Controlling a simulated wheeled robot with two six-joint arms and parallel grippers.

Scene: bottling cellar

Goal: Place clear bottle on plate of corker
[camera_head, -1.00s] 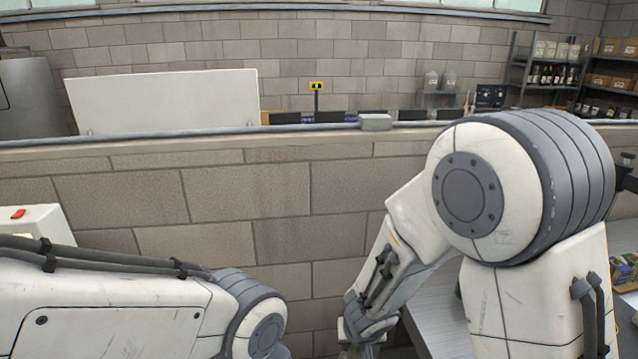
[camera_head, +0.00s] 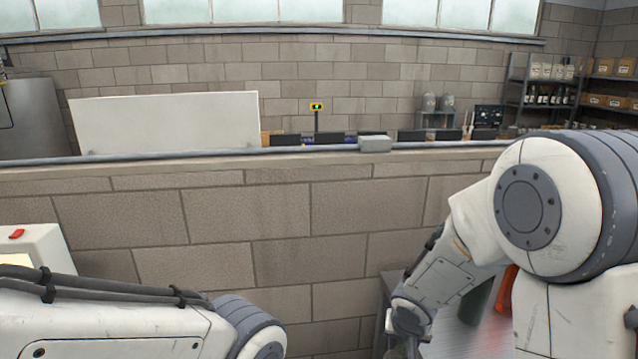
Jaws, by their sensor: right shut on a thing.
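My right gripper (camera_head: 405,338) is at the bottom edge, in front of the grey bench, pointing down. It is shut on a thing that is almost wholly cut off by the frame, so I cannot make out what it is. No clear bottle can be made out. The corker and its plate cannot be identified in this view. My left arm comes in at the lower left; its gripper is out of the frame.
A grey bench (camera_head: 455,340) shows partly behind my right arm, with a dark green object (camera_head: 476,300) and an orange-red one (camera_head: 505,290) on it. A low block wall (camera_head: 250,230) runs across in front. A white machine with a red button (camera_head: 38,243) stands left.

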